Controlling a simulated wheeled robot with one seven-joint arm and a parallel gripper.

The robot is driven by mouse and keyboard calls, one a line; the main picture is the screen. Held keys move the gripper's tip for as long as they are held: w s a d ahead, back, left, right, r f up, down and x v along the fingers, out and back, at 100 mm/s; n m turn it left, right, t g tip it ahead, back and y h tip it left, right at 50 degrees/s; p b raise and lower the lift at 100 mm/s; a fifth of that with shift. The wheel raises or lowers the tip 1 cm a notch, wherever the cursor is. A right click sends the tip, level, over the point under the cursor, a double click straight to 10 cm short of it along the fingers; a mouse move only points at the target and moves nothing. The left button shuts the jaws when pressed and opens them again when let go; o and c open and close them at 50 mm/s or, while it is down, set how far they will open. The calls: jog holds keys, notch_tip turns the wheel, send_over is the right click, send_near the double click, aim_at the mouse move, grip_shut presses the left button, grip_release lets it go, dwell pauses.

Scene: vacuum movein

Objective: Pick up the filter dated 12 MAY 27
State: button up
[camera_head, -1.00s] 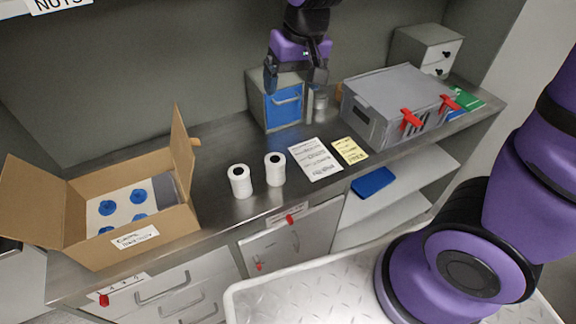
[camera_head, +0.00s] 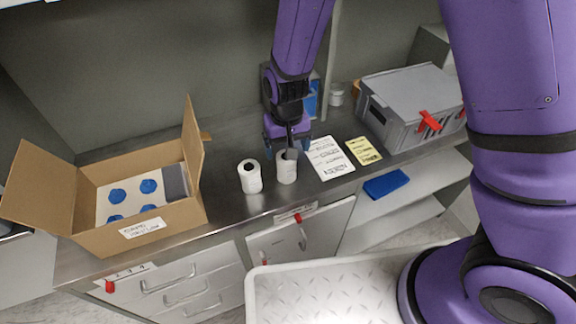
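Two white cylindrical filters with dark top holes stand upright on the steel counter. The left filter (camera_head: 250,177) stands clear of my gripper. The right filter (camera_head: 287,170) is directly below my gripper (camera_head: 288,147). My gripper points down, its blue-tipped fingers spread apart on either side of the right filter's top. I cannot tell whether the fingers touch it. No date can be read on either filter from here.
An open cardboard box (camera_head: 142,229) with blue round items stands left. A white printed sheet (camera_head: 329,158) and a yellow note (camera_head: 363,150) lie right of the filters. A grey case (camera_head: 412,95) with red latches stands at back right. The counter's front edge is close to the filters.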

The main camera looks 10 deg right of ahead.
jog(key=shift+w+a+f, duration=0.1)
jog(key=shift+f, duration=3.55)
jog(key=c, duration=1.1)
jog(key=shift+r, duration=0.15)
